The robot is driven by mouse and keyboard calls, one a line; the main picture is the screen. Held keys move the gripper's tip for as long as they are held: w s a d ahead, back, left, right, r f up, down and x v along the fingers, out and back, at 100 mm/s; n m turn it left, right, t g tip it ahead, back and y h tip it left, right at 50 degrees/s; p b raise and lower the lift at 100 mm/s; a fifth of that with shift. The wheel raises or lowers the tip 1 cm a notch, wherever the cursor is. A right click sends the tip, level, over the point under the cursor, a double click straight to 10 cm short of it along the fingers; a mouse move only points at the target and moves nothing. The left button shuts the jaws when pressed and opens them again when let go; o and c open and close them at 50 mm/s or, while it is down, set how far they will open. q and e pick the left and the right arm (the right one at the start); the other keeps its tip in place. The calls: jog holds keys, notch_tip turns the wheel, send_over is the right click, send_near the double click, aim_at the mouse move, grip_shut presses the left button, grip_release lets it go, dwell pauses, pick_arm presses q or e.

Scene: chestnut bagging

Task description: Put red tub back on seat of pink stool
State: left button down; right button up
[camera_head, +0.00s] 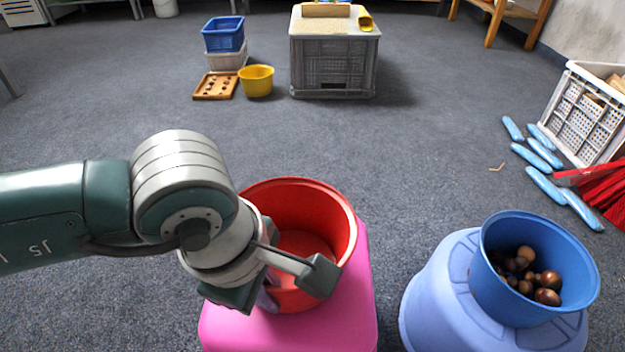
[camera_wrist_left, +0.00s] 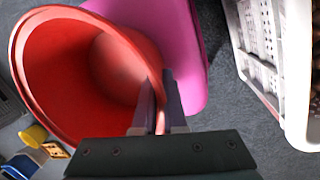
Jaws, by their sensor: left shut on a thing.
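The red tub (camera_head: 335,215) is empty and overlaps the far-left part of the pink stool (camera_head: 345,318) in the head view. My left gripper (camera_head: 275,290) is shut on the near-left wall of the tub. The left wrist view shows its two fingers (camera_wrist_left: 160,108) on either side of the rim of the red tub (camera_wrist_left: 60,70), with the pink stool (camera_wrist_left: 185,45) behind it. The tub looks a little tilted in the head view. Its underside is hidden, so I cannot tell whether it touches the seat. My right gripper is not in view.
A blue tub (camera_head: 490,275) with several chestnuts stands on a blue stool (camera_head: 430,300) to the right. A yellow tub (camera_head: 257,82) and a grey crate (camera_head: 330,70) stand at the back. The middle floor is clear.

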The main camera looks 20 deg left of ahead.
pick_arm(q)
jog(key=shift+f, duration=0.1)
jog(key=c, duration=1)
grip_release()
